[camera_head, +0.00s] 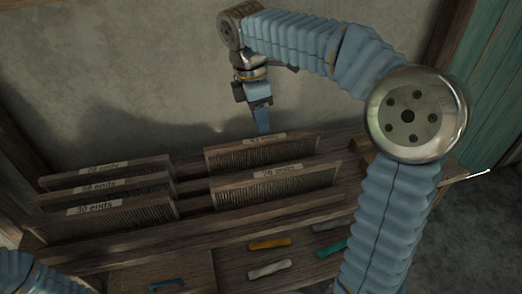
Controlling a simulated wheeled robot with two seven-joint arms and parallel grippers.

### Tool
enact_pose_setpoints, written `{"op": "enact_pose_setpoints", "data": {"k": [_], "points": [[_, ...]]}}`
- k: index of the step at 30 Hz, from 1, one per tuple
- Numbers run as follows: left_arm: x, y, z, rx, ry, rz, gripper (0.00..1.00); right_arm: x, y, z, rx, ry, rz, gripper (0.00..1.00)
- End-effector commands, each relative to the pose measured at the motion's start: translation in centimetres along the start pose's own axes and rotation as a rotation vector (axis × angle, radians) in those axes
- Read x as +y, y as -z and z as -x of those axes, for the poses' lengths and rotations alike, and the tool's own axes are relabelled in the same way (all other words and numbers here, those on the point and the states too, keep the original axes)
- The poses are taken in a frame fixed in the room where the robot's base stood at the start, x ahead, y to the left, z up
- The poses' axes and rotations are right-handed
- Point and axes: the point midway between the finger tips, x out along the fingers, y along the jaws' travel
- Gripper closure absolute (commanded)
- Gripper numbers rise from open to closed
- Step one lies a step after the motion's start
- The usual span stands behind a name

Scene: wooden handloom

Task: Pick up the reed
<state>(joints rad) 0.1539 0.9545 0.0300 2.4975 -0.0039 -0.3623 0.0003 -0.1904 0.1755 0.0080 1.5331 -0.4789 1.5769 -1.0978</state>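Several comb-like wooden reeds with white end-count labels stand in a wooden rack. On the left are three reeds: a rear one (105,172), a middle one (105,190) and a front one marked "30 ends" (120,217). On the right are a rear reed (262,153) with a partly covered label and a front reed (275,187) that seems to read "20 ends". My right gripper (262,125) points down at the top edge of the rear right reed, near its label. Contact and finger gap cannot be made out. My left arm shows only at the lower left corner; its gripper is outside the picture.
The wooden rack (190,243) has a raised front rail. Below it lie small orange (269,243), white (269,268) and teal (331,248) pieces, and a blue curved piece (167,284). A plaster wall (130,70) rises close behind. My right arm spans the right side.

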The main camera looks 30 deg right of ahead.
Motion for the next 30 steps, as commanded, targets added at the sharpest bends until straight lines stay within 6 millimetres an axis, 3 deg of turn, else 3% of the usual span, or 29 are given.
{"op": "enact_pose_setpoints", "data": {"k": [1, 6, 14, 21, 30], "points": [[-0.2, 0.0, -0.4, 0.000, 0.000, 0.001, 0.47, -0.1, 0.0, -1.5, -0.001, 0.003, -0.001, 0.68], [-0.4, 0.0, -0.9, 0.001, 0.001, 0.001, 0.47, 0.0, 0.0, -4.8, -0.001, 0.002, 0.000, 0.68], [-0.5, 0.0, -1.1, 0.001, 0.001, 0.002, 0.47, 0.1, 0.1, -7.2, 0.000, 0.002, 0.000, 0.68], [-0.6, 0.0, -1.4, 0.002, 0.002, 0.002, 0.47, 0.3, 0.3, -10.9, -0.001, 0.002, 0.001, 0.68], [-0.6, 0.0, -1.4, 0.002, 0.002, 0.002, 0.47, 0.3, 0.3, -11.6, 0.000, 0.000, 0.000, 0.68]]}}
